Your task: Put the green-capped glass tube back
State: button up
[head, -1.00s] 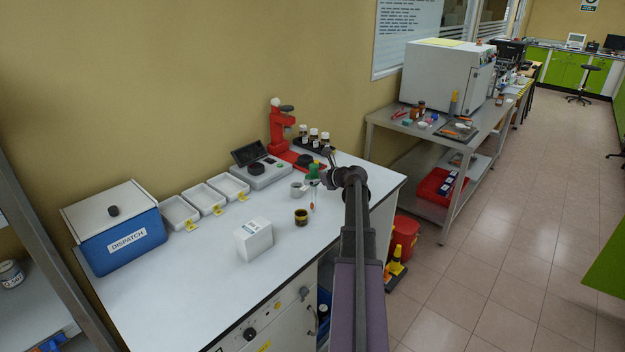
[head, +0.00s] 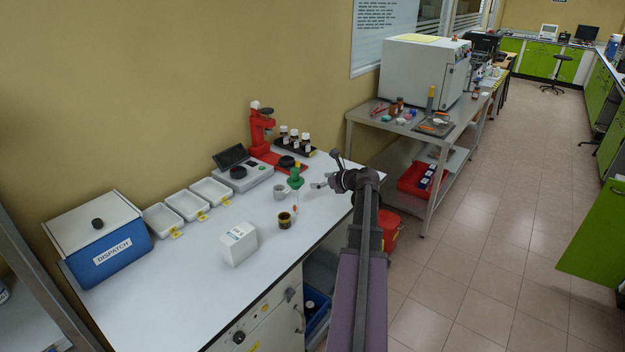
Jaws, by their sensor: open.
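A grey mug (head: 281,192), an amber jar (head: 285,221) and a white box (head: 238,244) stand nearby. Behind are a scale (head: 243,176), a red press (head: 261,132) and a rack of dark bottles (head: 308,152). The bench's front right is clear.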

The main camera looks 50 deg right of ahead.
jog(key=shift+s, duration=0.1)
dwell(0.7)
